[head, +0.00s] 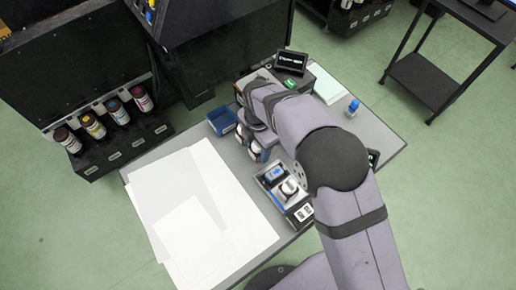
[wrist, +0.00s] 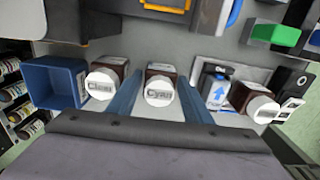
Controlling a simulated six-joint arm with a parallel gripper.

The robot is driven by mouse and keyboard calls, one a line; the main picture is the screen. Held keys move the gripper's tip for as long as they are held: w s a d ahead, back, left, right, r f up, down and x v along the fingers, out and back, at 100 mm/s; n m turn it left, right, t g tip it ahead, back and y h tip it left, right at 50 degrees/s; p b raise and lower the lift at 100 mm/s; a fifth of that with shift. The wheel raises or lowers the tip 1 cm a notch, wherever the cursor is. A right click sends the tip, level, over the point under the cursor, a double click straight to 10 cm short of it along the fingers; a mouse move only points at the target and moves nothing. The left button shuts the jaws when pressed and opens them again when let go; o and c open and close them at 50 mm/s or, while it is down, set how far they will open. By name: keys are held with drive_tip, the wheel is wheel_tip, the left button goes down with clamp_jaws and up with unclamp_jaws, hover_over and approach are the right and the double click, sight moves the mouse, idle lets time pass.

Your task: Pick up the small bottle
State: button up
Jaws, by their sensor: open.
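Several small brown bottles with white caps show in the wrist view. The bottle labelled "Cyan" (wrist: 160,90) stands between the fingers of my gripper (wrist: 159,84), with a gap on each side. My gripper is open. A bottle labelled "Clean" (wrist: 104,83) stands just left of the left finger. A third white-capped bottle (wrist: 254,102) is tilted in the picture at the right; its label is unreadable. In the head view it shows as a white-capped bottle (head: 289,187) at the tray. My arm hides most of the gripper there.
A blue open bin (head: 222,120) stands left of the bottles. White sheets (head: 205,215) cover the table's left part. A dark rack (head: 120,145) holds several larger bottles at the left.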

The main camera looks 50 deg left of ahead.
drive_tip(key=c, duration=0.9)
drive_tip(key=shift+r, duration=0.15)
wheel_tip(320, 180, up, 10)
drive_tip(key=shift+f+b, duration=0.1)
drive_tip(key=shift+b, duration=0.95)
drive_tip(key=shift+w+a+m+p, duration=0.25)
drive_tip(key=shift+w+m+p, duration=0.4)
drive_tip(key=shift+m, duration=0.25)
drive_tip(key=w+f+m+p, duration=0.1)
drive_tip(key=w+m+p, duration=0.6)
drive_tip(key=w+m, duration=0.4)
drive_tip(key=m, duration=0.5)
drive_tip(key=shift+w+a+f, duration=0.2)
drive_tip(key=shift+w+f, duration=0.1)
drive_tip(key=shift+f, duration=0.1)
